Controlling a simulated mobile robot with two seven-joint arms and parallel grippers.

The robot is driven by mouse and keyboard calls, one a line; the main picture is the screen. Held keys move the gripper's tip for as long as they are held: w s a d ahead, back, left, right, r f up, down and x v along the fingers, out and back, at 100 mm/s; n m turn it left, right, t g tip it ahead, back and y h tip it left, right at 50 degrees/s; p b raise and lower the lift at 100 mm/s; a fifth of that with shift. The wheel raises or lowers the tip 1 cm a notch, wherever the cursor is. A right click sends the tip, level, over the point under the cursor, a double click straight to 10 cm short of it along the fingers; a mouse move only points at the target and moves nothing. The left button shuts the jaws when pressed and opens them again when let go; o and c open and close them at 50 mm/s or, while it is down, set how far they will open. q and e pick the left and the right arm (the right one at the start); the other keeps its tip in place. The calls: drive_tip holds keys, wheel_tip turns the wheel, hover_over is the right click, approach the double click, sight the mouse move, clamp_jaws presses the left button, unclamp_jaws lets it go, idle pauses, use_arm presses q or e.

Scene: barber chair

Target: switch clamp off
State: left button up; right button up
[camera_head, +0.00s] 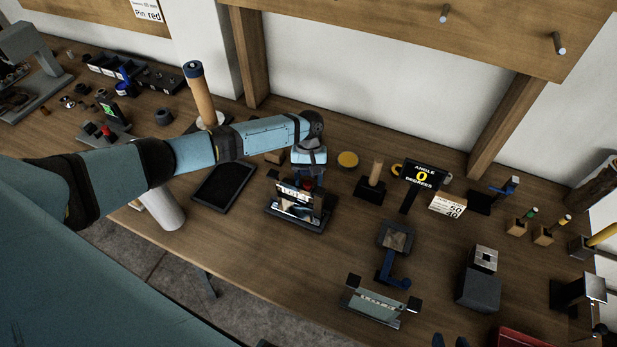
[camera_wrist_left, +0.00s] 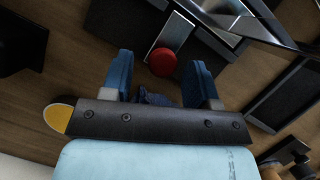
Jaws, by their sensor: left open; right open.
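The clamp device (camera_head: 297,203) is a dark stand with a shiny plate, standing on the bench in front of my left arm. A round red button (camera_wrist_left: 162,62) on its dark base shows in the left wrist view, between and just beyond my left fingers. My left gripper (camera_head: 308,177) is open and empty, with blue fingers on either side of the button; contact cannot be told. My right gripper (camera_head: 450,341) shows only as two dark, separated fingertips at the bottom edge, open.
A black tray (camera_head: 224,186) lies left of the clamp. A yellow disc (camera_head: 347,160) and a wooden post (camera_head: 376,172) stand behind it to the right. An angle display (camera_head: 422,174) and a second fixture (camera_head: 374,302) are further right. Bare bench lies in front.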

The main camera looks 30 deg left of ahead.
use_arm(q)
drive_tip(key=b+v, duration=0.1)
drive_tip(key=v, duration=1.3)
drive_tip(key=shift+f, duration=0.15)
